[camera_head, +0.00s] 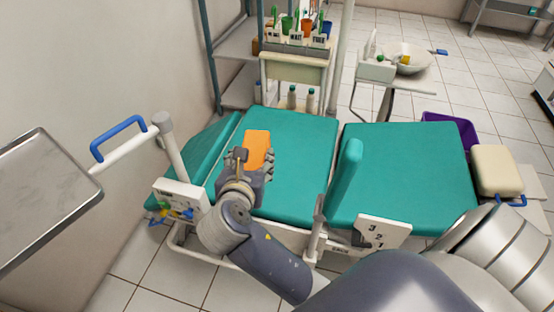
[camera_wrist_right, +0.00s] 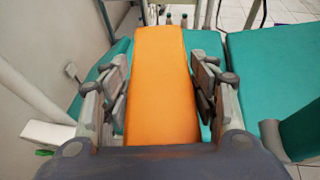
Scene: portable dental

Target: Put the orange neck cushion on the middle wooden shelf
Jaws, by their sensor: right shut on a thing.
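The orange neck cushion (camera_head: 257,146) is a flat orange block over the left part of the teal dental chair (camera_head: 295,150). My right gripper (camera_head: 253,168) is shut on it. In the right wrist view the cushion (camera_wrist_right: 165,80) lies lengthwise between the two fingers of my right gripper (camera_wrist_right: 162,95), pointing away. I cannot tell whether its underside touches the chair. A shelf unit with blue posts stands at the back left; one of its boards (camera_head: 237,46) shows, but I cannot tell which is the middle wooden shelf. My left gripper is not in view.
A small cart (camera_head: 293,72) with labelled cups and bottles stands behind the chair. A metal tray (camera_head: 40,195) is at the left, near a blue-handled bar (camera_head: 118,138). A basin stand (camera_head: 400,72) and purple bin (camera_head: 455,130) are at the right.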

